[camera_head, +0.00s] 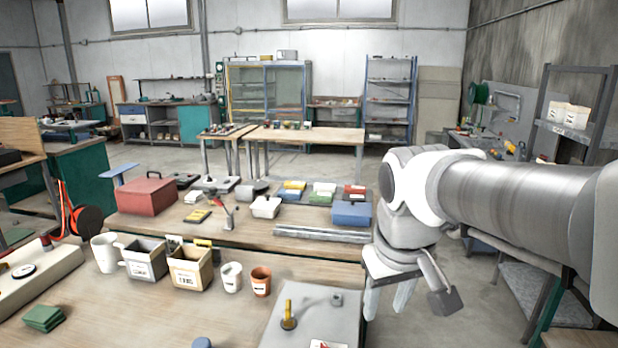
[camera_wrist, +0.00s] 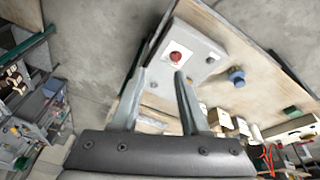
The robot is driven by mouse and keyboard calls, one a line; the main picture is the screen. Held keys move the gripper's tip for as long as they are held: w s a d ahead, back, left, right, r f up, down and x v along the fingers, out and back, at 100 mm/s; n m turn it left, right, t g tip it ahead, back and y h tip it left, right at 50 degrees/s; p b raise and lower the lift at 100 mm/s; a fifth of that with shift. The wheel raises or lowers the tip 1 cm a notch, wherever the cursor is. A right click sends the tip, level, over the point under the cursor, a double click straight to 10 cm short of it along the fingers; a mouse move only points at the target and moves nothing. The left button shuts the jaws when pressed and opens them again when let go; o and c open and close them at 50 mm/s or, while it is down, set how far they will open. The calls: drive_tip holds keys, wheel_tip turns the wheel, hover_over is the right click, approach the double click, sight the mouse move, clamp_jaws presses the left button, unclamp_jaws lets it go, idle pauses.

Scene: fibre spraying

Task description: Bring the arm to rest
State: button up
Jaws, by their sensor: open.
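My arm reaches in from the right of the head view and bends down at the wrist. My gripper (camera_head: 388,300) hangs beside the right edge of the near table, with bare floor around it. In the wrist view my gripper (camera_wrist: 161,74) shows two grey fingers spread apart, with nothing held between them. Beyond the fingertips in the wrist view lies a grey plate (camera_wrist: 198,50) with a round red piece (camera_wrist: 177,57) on it. Whether the fingers touch the table edge cannot be told.
Behind stand a red case (camera_head: 147,195) and a blue box (camera_head: 351,213). Open floor (camera_head: 480,290) lies right of the table.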

drive_tip(key=s+d+f+m+t, duration=0.2)
drive_tip(key=s+d, duration=0.1)
drive_tip(key=s, duration=0.7)
idle(0.6)
